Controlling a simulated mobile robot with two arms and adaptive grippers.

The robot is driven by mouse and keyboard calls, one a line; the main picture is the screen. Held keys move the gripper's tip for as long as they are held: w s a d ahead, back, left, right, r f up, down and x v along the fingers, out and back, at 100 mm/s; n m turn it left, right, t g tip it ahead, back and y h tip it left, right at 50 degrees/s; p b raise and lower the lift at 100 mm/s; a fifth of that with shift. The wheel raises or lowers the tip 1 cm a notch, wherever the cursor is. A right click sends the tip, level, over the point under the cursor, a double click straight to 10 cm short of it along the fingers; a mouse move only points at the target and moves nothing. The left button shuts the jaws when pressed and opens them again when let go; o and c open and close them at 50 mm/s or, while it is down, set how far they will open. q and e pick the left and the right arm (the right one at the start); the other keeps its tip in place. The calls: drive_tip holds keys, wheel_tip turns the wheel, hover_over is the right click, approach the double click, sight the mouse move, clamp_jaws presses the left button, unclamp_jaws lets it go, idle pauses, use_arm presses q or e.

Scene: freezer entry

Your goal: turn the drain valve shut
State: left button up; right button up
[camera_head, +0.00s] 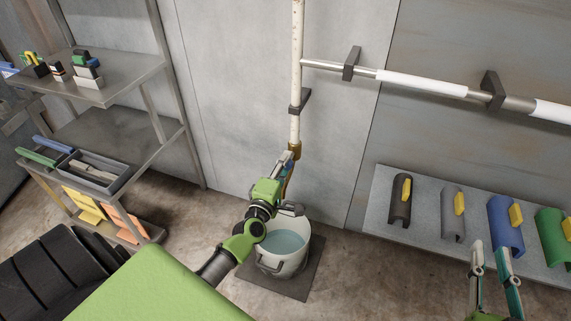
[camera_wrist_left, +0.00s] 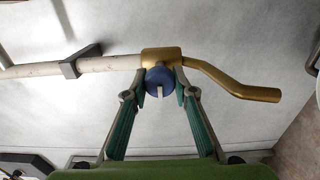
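The drain valve is a brass body (camera_wrist_left: 160,56) at the end of a whitish pipe, with a bent brass spout. It has a blue round handle (camera_wrist_left: 158,80) with a pale tab or stem at its middle. In the left wrist view my left gripper (camera_wrist_left: 157,82) has its two fingers on either side of the blue handle, tips at or very near its edges; I cannot tell whether they press on it. In the head view the brass valve (camera_head: 295,150) sits at the pipe's lower end, with my left gripper (camera_head: 287,162) over it. My right gripper (camera_head: 490,247) is open and empty, lower right.
A bucket of water (camera_head: 266,260) stands on a dark mat (camera_head: 314,271) below the valve. A grey bench (camera_head: 376,222) with several coloured half-pipe pieces is at right. A metal shelf (camera_head: 135,72) with tools stands at left. A side pipe (camera_head: 425,86) runs along the wall.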

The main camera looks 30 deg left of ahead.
use_arm(q)
drive_tip(key=o, duration=0.4)
drive_tip(key=shift+s, duration=0.1)
drive_tip(key=v, duration=1.2)
drive_tip(key=shift+d, duration=0.1)
